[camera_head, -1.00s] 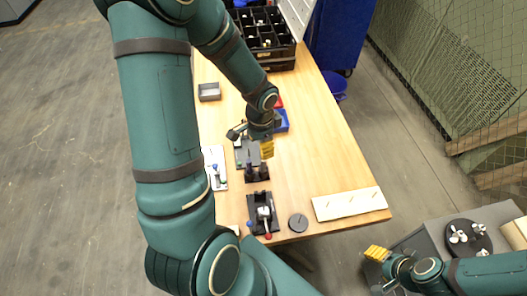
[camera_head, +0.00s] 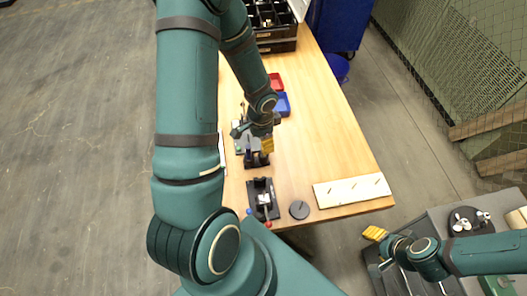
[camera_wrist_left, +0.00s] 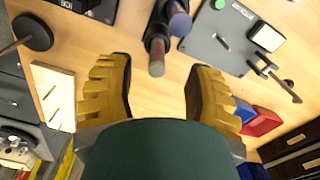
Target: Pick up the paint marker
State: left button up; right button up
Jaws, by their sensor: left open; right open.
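Two dark upright cylinders, a grey-ended one (camera_wrist_left: 156,58) and a blue-ended one (camera_wrist_left: 180,22), stand side by side in the left wrist view. They look like markers; I cannot tell which is the paint marker. In the head view they belong to a small black stand (camera_head: 256,160) on the bench, partly hidden by my left gripper (camera_head: 266,144). That gripper is open and empty, its yellow fingers on either side of the grey-ended cylinder in the left wrist view (camera_wrist_left: 158,75), without visible contact. My right gripper (camera_head: 375,233) is open and empty at lower right, off the bench.
The wooden bench (camera_head: 320,135) has free room on its right. Nearby are a grey panel (camera_wrist_left: 228,35), a blue bin (camera_head: 282,103), a red bin (camera_head: 275,80), a black fixture (camera_head: 262,200), a dark disc (camera_head: 299,210) and a slotted pale board (camera_head: 350,191).

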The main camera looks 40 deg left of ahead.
pick_arm(q)
jog(key=f, duration=0.3)
jog(key=f+b, duration=0.1)
jog(key=shift+w+d+f, duration=0.2)
jog(key=shift+d+f, duration=0.05)
jog(key=shift+f, duration=0.05)
grip_shut()
